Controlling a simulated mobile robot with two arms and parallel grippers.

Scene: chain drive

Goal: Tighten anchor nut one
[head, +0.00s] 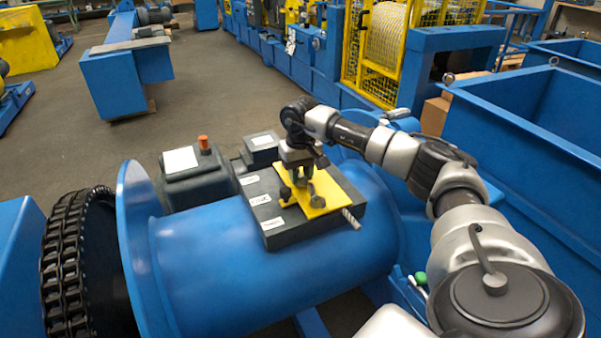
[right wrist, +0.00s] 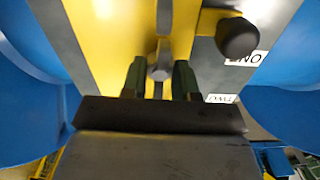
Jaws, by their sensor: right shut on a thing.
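A yellow clamp plate (head: 328,190) lies on a dark block on top of a blue drum. Dark knob-like nuts (head: 317,202) sit on the plate. My right gripper (head: 302,182) points down over the plate. In the right wrist view, its two fingers (right wrist: 160,80) are shut on a small grey nut (right wrist: 160,62) standing on the yellow plate. Another dark nut (right wrist: 237,37) stands to the right, near a white label. My left gripper is out of view.
The blue drum (head: 215,265) has a round flange and a heavy black chain (head: 70,265) at its left. A grey box with an orange button (head: 203,143) stands behind. A short rope end (head: 351,219) sticks out near the plate. Blue bins (head: 520,130) stand at right.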

